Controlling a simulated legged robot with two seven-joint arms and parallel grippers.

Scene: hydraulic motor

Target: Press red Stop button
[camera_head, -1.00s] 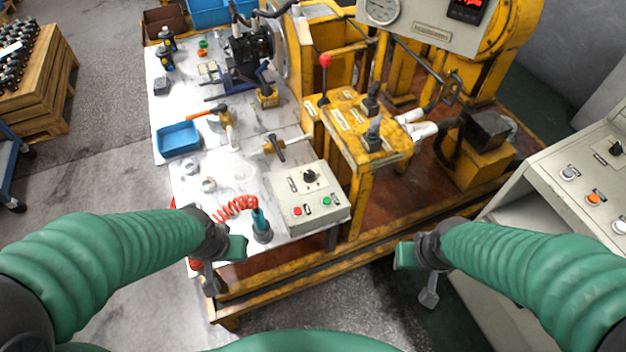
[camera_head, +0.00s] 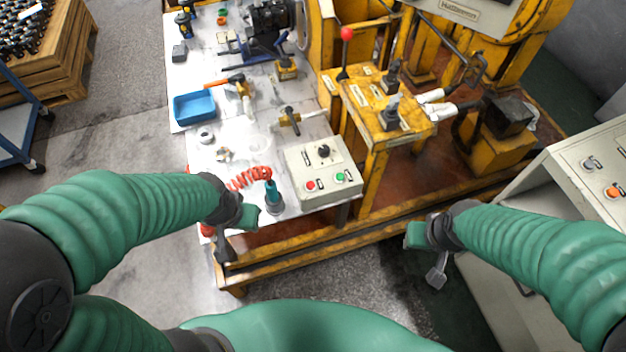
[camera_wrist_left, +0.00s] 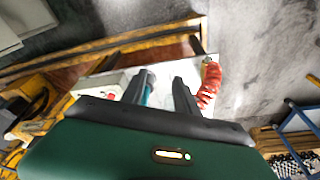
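The red button (camera_head: 310,186) is on the sloped top of a grey control box (camera_head: 322,194) at the front right of the white-topped bench. A green button (camera_head: 340,177) and a black knob (camera_head: 323,151) are on the same box. My left gripper (camera_head: 224,254) is in front of the bench's front left edge, left of the box and apart from it. In the left wrist view its two fingers (camera_wrist_left: 160,86) stand apart with nothing held. My right gripper (camera_head: 436,279) hangs right of the box, over the floor; its fingers are too unclear to judge.
A teal tool (camera_head: 273,196) with a red coiled hose (camera_head: 247,178) stands between my left gripper and the box. A blue tray (camera_head: 194,107) lies farther back. A console (camera_head: 590,170) is at right.

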